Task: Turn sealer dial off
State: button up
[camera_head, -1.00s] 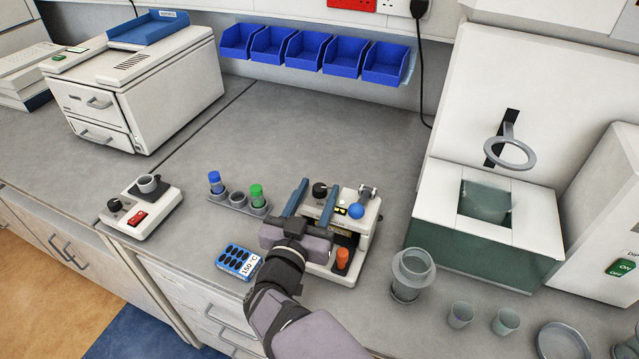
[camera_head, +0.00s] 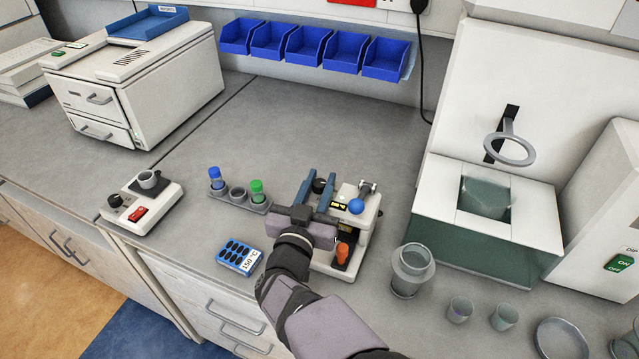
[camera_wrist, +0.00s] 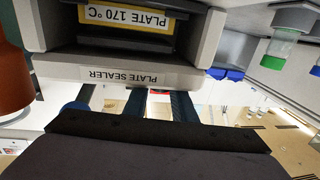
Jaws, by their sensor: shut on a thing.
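A tube rack (camera_head: 238,201) with blue- and green-capped tubes stands left of the sealer. A blue 150 °C block (camera_head: 238,256) lies near the bench edge. A glass jar (camera_head: 411,270) and small beakers stand to the right. The bench behind is clear.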

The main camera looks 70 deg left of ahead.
aim_at(319, 188)
jog(key=shift+w+n+g+y+b, duration=0.15)
jog(key=shift+n+g+y+b, duration=0.4)
jog(key=shift+g+b, duration=0.2)
jog(key=shift+r+n+g+y+b, duration=0.1)
jog(key=shift+n+g+y+b, duration=0.25)
jog(key=shift+n+g+b, duration=0.25)
jog(key=shift+g, duration=0.25)
jog(key=o, duration=1)
jog(key=shift+o, duration=0.2)
jog(key=shift+s+d, duration=0.4)
jog(key=shift+d, duration=0.1)
jog(key=shift+b+v, duration=0.95)
jog(key=shift+v, duration=2.15)
